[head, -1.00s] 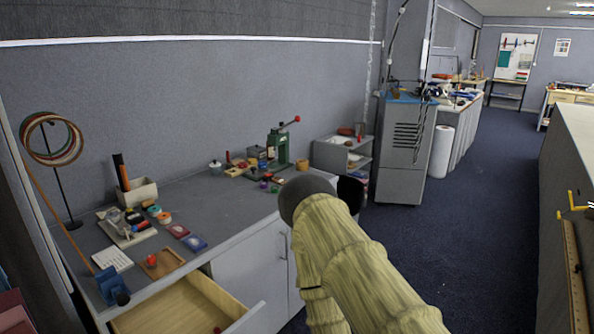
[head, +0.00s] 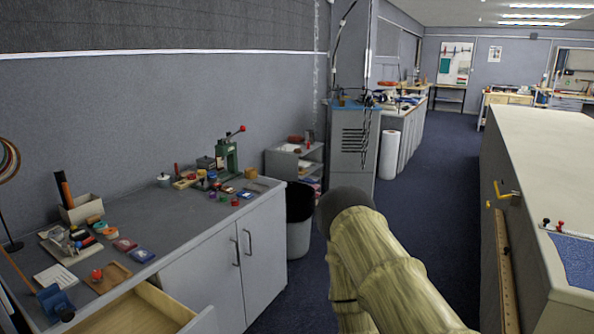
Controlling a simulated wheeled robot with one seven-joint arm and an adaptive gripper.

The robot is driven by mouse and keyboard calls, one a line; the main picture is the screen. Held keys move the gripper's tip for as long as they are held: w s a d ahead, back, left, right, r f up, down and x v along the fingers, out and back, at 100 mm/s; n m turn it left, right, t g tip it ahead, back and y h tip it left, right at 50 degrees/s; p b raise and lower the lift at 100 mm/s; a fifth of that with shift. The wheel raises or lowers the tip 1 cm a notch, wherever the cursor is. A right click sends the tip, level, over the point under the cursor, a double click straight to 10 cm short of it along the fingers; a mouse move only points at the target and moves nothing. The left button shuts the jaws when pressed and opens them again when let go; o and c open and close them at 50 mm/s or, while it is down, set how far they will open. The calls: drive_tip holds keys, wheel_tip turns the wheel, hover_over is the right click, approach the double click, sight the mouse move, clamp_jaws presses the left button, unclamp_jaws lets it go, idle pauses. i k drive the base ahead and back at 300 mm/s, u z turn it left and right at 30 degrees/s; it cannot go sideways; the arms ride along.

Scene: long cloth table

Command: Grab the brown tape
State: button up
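I cannot pick out a brown tape for certain. A small orange-brown round item (head: 251,173) stands on the grey counter beside the green press, too small to tell what it is. Several small coloured rolls (head: 100,227) lie at the counter's left part, with an orange one among them. My arm, in a pale ribbed sleeve, rises at the lower middle and hides part of the floor. My gripper is not in view.
The grey counter (head: 180,215) runs along the left wall, with an open wooden drawer (head: 140,312) jutting out. A long pale-topped table (head: 545,150) with a blue mat (head: 578,259) stands right. Blue carpet (head: 440,190) between them is clear.

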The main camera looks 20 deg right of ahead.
sight(251, 173)
drive_tip(key=z, duration=0.9)
drive_tip(key=i, duration=2.75)
drive_tip(key=u, duration=0.7)
